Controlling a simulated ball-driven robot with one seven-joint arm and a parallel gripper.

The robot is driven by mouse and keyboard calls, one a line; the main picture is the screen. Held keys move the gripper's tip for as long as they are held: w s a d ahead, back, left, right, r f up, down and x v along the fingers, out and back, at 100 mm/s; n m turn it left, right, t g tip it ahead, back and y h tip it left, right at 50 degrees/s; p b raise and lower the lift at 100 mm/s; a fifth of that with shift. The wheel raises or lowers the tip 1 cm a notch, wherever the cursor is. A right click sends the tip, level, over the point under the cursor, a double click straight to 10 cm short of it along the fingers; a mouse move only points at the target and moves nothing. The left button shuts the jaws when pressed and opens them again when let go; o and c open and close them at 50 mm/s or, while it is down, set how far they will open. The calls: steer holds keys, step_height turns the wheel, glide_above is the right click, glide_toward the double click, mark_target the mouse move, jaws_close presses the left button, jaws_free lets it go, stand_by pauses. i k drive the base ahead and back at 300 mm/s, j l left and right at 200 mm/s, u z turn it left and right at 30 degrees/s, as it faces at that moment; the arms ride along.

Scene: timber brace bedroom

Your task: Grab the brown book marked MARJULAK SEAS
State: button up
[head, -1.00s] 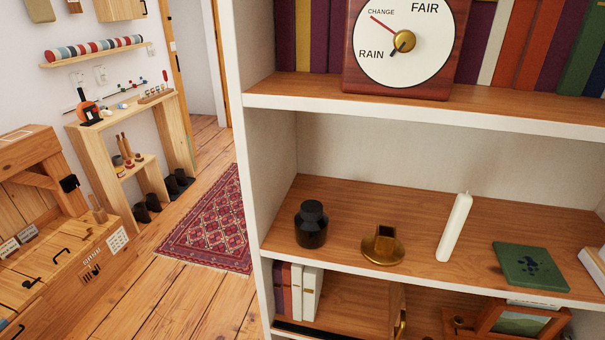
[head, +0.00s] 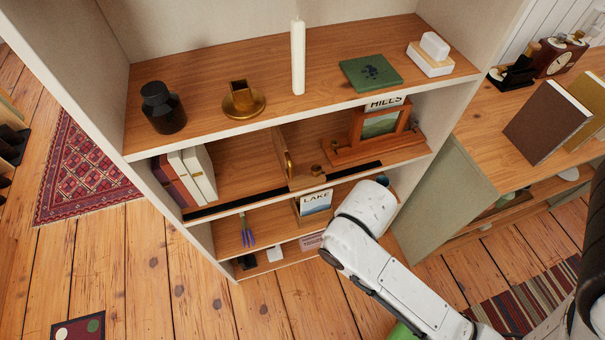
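A brown book (head: 548,121) stands upright and tilted on the wooden top of the low cabinet at the right. A tan book (head: 588,108) stands beside it, partly behind. No lettering can be read on the brown book's visible face, so I cannot tell whether it is marked MARJULAK SEAS. My white arm reaches up from the bottom right in front of the bookcase's lower shelves. My gripper is not in view.
The white bookcase holds a black jar (head: 163,107), brass holder (head: 242,101), white candle (head: 298,58), green box (head: 371,73) and white block (head: 431,55). The low cabinet (head: 474,150) adjoins it. A clock (head: 558,55) stands behind the books.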

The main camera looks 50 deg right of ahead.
mark_target(552, 115)
steer(key=z, duration=2.4)
